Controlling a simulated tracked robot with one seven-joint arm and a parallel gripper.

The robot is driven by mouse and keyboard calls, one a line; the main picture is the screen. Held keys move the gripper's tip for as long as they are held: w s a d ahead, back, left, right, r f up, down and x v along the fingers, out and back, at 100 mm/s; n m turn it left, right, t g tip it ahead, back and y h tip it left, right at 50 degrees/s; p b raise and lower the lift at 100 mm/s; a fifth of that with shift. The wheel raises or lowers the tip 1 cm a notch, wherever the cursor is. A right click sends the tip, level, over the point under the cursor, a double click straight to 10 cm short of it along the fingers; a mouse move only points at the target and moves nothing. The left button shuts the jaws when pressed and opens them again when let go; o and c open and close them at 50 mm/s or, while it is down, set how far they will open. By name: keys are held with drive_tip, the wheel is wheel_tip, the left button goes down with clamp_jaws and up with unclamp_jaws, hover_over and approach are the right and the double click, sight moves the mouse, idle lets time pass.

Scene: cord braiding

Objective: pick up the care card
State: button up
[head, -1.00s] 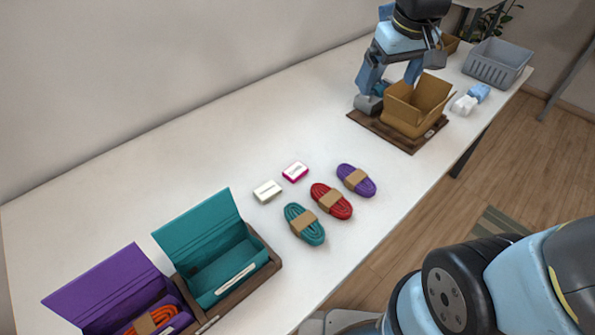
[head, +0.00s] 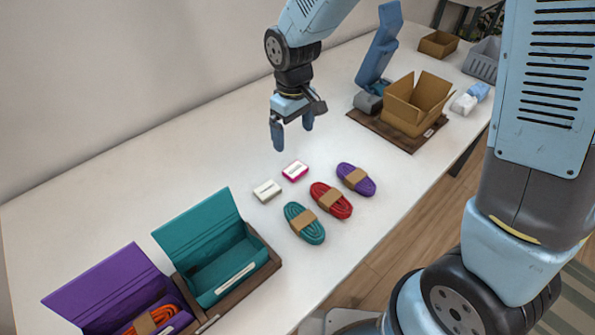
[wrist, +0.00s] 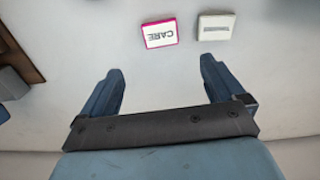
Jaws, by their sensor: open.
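The care card (head: 295,171) is a small white block with a pink edge, lying on the white table in the head view. In the wrist view the card (wrist: 160,34) reads "CARE", upside down, and lies beyond the fingertips. My gripper (head: 292,137) is open and empty above the table, behind the card and apart from it. Both blue fingers also show in the wrist view (wrist: 163,75), with bare table between them.
Teal (head: 304,223), red (head: 331,201) and purple (head: 356,180) cord bundles lie near the care card. An open teal box (head: 204,245) and purple box (head: 107,290) stand front left. A cardboard box (head: 416,108) stands on a brown board at the back right. The table's left rear is clear.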

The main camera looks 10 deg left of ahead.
hover_over(294, 168)
wheel_tip(294, 168, down, 6)
drive_tip(key=shift+w+f, duration=0.15)
drive_tip(key=shift+f, duration=0.1)
drive_tip(key=shift+s+f, duration=0.2)
drive_tip(key=shift+f, duration=2.4)
drive_tip(key=shift+c, duration=0.3)
drive_tip(key=c, duration=1.1)
